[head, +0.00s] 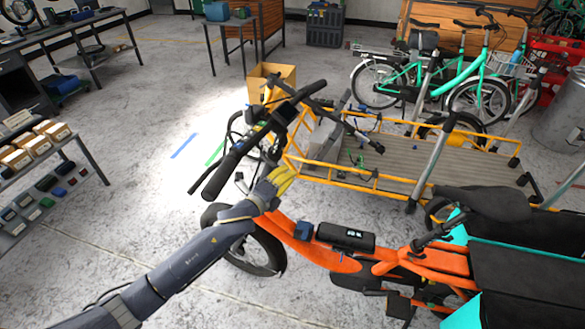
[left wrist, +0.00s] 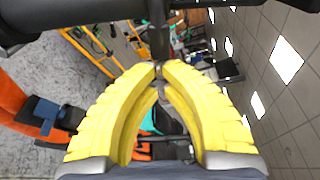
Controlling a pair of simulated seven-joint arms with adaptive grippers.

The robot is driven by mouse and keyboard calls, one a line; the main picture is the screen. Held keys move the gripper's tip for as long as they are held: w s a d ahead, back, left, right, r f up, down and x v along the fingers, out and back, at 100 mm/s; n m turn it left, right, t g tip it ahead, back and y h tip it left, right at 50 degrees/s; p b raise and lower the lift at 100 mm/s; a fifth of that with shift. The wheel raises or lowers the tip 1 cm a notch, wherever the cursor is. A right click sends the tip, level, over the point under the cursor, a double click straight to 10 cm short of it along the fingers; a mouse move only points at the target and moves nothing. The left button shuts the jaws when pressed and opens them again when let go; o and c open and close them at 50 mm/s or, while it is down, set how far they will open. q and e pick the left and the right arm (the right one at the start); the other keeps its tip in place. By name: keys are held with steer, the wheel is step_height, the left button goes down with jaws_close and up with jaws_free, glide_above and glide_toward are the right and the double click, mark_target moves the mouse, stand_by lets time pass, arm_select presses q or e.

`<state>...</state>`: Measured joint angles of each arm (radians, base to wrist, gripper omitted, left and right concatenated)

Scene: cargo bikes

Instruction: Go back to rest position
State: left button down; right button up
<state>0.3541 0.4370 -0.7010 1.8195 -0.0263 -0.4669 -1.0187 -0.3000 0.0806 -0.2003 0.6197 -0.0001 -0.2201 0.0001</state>
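My left gripper (head: 287,176) has yellow fingers and reaches in from the lower left. It is beside the front of the orange cargo bike (head: 325,256), just below its black handlebar (head: 238,160). In the left wrist view the curved yellow fingers (left wrist: 160,68) come together at their tips, with almost no gap. A black post of the bike (left wrist: 159,38) rises right behind the tips; I cannot tell whether they touch it. I see no object held. My right gripper is in neither view.
A yellow-railed cargo bed (head: 400,165) stands behind the orange bike, with a cardboard box (head: 272,80) near it. Teal bikes (head: 440,72) are at the back right. A shelf with small boxes (head: 35,150) is at the left. The floor left of the handlebar is clear.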

arm_select(q)
steer(key=shift+f+v, duration=0.2)
steer(key=shift+v, duration=2.15)
steer(key=a+f+n+g+y, duration=0.15)
steer(key=a+f+n, duration=0.25)
steer(key=f, duration=0.7)
steer(key=a+f+n+g+y, duration=0.1)
steer(key=a+f+n+y, duration=0.15)
steer(key=f, duration=0.75)
steer(key=s+a+f+n+g+y, duration=0.1)
steer(key=s+a+f+n, duration=0.1)
steer(key=s+f, duration=0.35)
steer(key=s+a+f+n+g+y, duration=0.1)
steer(key=s+a+f+n, duration=0.2)
steer(key=f, duration=0.6)
steer(key=s+a+f+n+g, duration=0.2)
steer(key=s+f, duration=0.3)
steer(key=f, duration=0.3)
steer(key=s+a+f+n+g+y, duration=0.1)
steer(key=s+a+f+n+g, duration=0.15)
steer(key=s+f, duration=0.85)
steer(key=s+f+n+g, duration=0.2)
steer(key=s+f, duration=0.3)
steer(key=s, duration=1.2)
steer(key=s+f+n+g+y, duration=0.1)
steer(key=s+f+n, duration=0.4)
steer(key=s, duration=1.2)
steer(key=shift+g, duration=0.8)
steer(key=shift+w+f, duration=0.1)
steer(key=shift+w, duration=0.05)
